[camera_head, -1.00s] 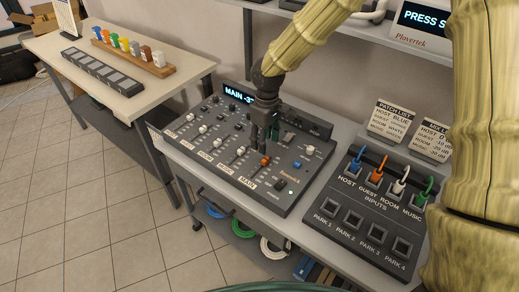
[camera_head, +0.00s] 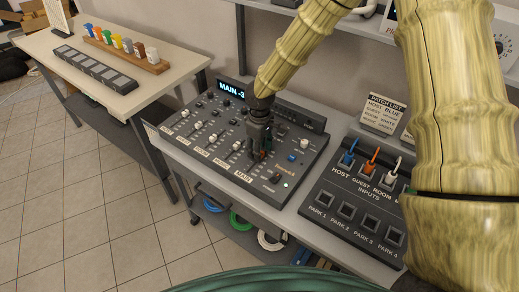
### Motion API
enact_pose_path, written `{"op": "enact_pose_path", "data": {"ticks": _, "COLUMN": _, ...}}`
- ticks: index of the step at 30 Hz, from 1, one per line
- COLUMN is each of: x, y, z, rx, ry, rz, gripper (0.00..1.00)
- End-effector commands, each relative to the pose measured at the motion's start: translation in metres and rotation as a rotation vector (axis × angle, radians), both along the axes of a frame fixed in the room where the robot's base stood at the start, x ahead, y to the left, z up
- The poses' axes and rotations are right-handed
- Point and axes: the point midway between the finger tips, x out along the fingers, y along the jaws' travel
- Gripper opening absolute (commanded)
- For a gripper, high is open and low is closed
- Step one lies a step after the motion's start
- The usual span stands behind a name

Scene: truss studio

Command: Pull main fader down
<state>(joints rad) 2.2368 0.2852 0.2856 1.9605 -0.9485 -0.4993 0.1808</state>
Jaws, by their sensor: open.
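The dark grey mixer (camera_head: 215,140) sits on the grey bench with several white-capped channel faders. The display (camera_head: 231,90) at its back reads "MAIN -3", with any further characters cut off by my arm. The orange-red main fader cap (camera_head: 264,155) is in the column above the "MAIN" label (camera_head: 243,175) and is mostly hidden. My gripper (camera_head: 259,156) points down over the mixer with its dark fingers open, right at the main fader cap. I cannot tell whether the fingers touch it.
The patch panel (camera_head: 345,205) with blue, orange and white plugs stands to the right. A side table (camera_head: 120,110) with coloured plugs is at the left. A raised shelf (camera_head: 290,12) runs behind. Coiled cables (camera_head: 240,222) lie below the bench.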

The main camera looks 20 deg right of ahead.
Motion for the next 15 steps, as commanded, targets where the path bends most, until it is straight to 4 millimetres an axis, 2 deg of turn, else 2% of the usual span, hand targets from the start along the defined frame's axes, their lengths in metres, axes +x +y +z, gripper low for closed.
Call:
{"op": "enact_pose_path", "data": {"ticks": 6, "x": 0.0, "y": 0.0, "z": -0.012, "rx": 0.0, "ry": 0.0, "rz": 0.0, "gripper": 0.48}}
{"op": "enact_pose_path", "data": {"ticks": 15, "x": 0.0, "y": 0.0, "z": -0.014, "rx": 0.0, "ry": 0.0, "rz": 0.0, "gripper": 0.48}}
